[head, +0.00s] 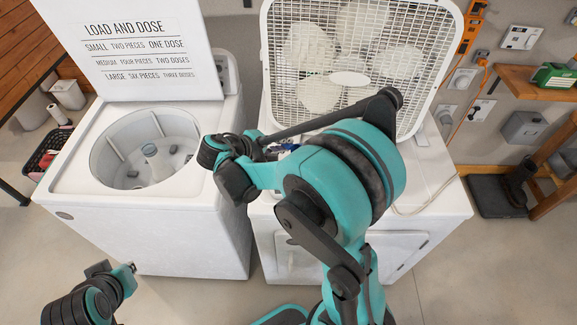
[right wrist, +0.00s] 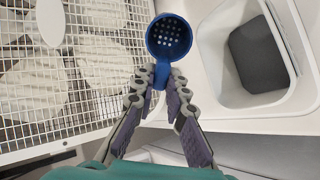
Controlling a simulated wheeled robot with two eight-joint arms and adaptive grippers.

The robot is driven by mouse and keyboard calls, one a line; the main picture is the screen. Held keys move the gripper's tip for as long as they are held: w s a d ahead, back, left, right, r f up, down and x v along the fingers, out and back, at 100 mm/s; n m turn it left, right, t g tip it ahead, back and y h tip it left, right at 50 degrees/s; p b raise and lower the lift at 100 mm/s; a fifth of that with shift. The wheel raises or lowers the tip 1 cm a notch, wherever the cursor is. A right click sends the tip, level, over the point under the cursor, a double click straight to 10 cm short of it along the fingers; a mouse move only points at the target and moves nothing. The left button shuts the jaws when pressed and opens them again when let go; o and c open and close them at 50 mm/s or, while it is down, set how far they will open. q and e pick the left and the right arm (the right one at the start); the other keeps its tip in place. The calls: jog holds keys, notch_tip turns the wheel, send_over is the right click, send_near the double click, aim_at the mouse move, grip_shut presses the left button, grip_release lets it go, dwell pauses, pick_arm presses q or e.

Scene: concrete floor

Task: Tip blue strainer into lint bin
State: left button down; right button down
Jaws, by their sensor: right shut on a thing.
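In the right wrist view, the blue strainer (right wrist: 168,38) is a small round cup with holes in its bottom. Its open side faces the camera, and I see nothing inside. My right gripper (right wrist: 163,79) is shut on its short handle. A white bin (right wrist: 211,72) with a dark grey inside or contents stands to the right of the strainer in that view; the strainer does not overlap its opening. In the head view, only a bit of the strainer's blue (head: 286,147) shows; my right arm hides the bin there. My left gripper (head: 127,268) is low at the left, away from these things.
A box fan (head: 349,78) stands at the back of the white dryer top (head: 436,186), close to the strainer in the wrist view. An open washer (head: 75,185) with a raised, lettered lid is at left. A cord (head: 412,211) crosses the dryer's right side.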

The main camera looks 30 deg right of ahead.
jog(key=d+r+y+p, duration=0.1)
jog(key=y+p, duration=0.1)
jog(key=d+r+g+y+p, duration=0.1)
jog(key=y+p, duration=0.1)
jog(key=p, duration=0.1)
jog(key=shift+w, duration=0.2)
jog(key=w+d+f+g+y+b, duration=0.1)
jog(key=w+d+f+y+b, duration=0.1)
jog(key=d+f+y, duration=0.4)
jog(key=shift+d+f+g+y, duration=0.15)
jog(key=shift+d+g+y, duration=0.3)
jog(key=shift+d, duration=0.25)
notch_tip(320, 180, up, 5)
jog(key=p, duration=0.3)
jog(key=shift+s, duration=0.1)
